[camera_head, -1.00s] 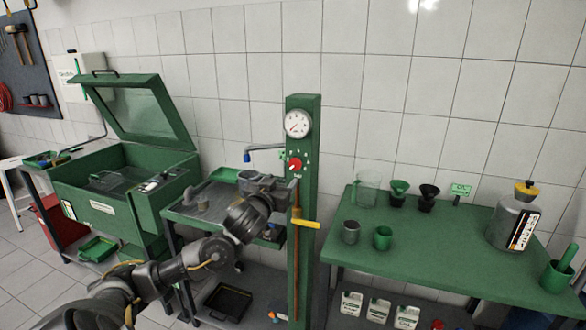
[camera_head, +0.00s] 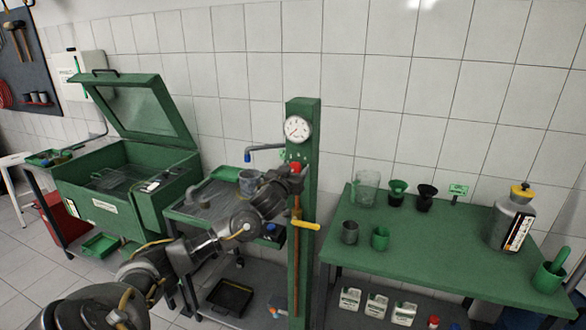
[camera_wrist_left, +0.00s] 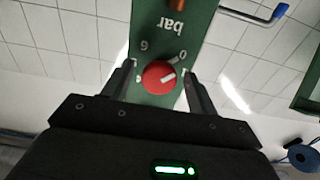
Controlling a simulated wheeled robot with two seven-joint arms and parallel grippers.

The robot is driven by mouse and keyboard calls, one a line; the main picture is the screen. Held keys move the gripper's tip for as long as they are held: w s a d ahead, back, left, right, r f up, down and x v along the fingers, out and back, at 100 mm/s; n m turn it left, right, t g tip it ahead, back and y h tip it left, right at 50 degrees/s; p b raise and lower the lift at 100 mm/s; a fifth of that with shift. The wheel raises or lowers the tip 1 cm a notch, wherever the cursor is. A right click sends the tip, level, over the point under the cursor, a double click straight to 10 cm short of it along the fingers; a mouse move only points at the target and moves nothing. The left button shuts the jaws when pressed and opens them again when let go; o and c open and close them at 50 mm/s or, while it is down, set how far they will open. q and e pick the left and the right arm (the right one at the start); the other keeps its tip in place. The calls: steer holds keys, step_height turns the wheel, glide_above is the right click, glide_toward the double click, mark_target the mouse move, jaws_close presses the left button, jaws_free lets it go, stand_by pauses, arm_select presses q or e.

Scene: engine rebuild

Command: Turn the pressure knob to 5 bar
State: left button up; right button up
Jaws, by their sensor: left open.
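The red pressure knob (camera_head: 295,167) is on the front of the green column (camera_head: 303,220), below the white dial gauge (camera_head: 297,129). The left wrist view shows the knob (camera_wrist_left: 158,77) with a white pointer mark, and "bar", "0" and "6" printed around it, upside down in that view. The gauge needle is too small to read surely. My left gripper (camera_head: 296,178) is at the knob and partly covers it in the head view. In the left wrist view its fingers (camera_wrist_left: 158,85) are open, one on each side of the knob; whether they touch it I cannot tell. My right gripper does not show.
A yellow lever (camera_head: 305,224) sticks out from the column below my gripper. A blue-tipped spout (camera_head: 247,157) extends left of the column. A green bench (camera_head: 430,245) with cups and a canister stands right. A parts washer (camera_head: 125,195) stands left.

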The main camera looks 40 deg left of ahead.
arm_select(q)
steer(key=shift+a, duration=0.1)
steer(key=c, duration=1)
